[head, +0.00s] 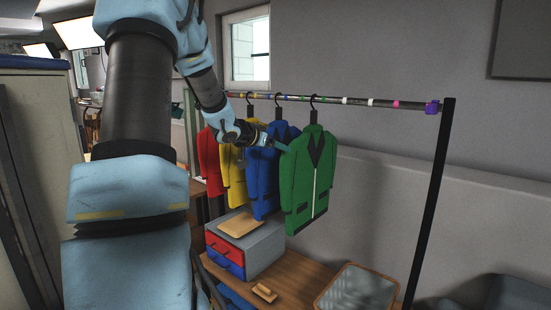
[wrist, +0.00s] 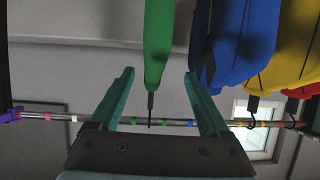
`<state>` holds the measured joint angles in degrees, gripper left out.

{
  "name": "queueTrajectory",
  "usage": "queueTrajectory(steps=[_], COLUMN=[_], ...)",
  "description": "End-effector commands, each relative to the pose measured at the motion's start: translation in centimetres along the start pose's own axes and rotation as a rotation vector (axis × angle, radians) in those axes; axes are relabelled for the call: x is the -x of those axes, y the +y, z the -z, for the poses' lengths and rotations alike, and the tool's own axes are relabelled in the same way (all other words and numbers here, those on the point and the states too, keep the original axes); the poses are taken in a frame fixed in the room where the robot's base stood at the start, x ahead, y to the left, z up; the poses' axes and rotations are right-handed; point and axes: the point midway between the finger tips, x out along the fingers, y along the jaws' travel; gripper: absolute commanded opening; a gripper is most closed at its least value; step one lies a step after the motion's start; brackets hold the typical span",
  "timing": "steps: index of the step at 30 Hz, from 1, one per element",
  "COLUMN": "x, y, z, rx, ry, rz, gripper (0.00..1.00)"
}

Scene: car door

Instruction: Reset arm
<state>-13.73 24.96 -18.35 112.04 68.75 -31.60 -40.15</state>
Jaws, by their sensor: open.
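My gripper (head: 279,142) is up at hanger height by the green jacket (head: 312,178), in front of the blue jacket (head: 265,182). In the wrist view my gripper (wrist: 159,74) is open, with its two teal fingers apart. The green jacket (wrist: 158,38) and its dark hanger show in the gap between the fingers there. I cannot tell whether a finger touches it. The blue jacket (wrist: 234,45) is just right of the right finger. In the head view my arm covers part of the scene at left.
The jackets hang from a rail (head: 350,100) with coloured bands and a black post (head: 430,200) at right. The yellow jacket (head: 232,178) and red jacket (head: 209,165) hang further left. Below are a grey drawer box (head: 262,256), a wooden table (head: 300,275) and a tray (head: 357,292).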

Motion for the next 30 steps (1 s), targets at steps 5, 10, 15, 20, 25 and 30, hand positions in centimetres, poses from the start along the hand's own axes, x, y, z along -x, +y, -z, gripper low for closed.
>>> queueTrajectory(steps=[5, 10, 15, 20, 25, 30], x=[3.2, 10.3, 17.2, 21.2, 22.7, 22.8], y=[-0.2, 2.0, 7.1, 11.5, 13.5, 13.5], z=[-6.4, -16.0, -23.4, -27.1, -28.4, -28.4], rx=[0.065, 0.195, 0.348, 0.458, 0.508, 0.510], ry=[-0.196, -0.510, -0.775, -0.923, -0.979, -0.982], rz=[0.216, 0.393, 0.425, 0.391, 0.366, 0.364], gripper=[0.80, 0.80, 0.80, 0.80, 0.80, 0.80])
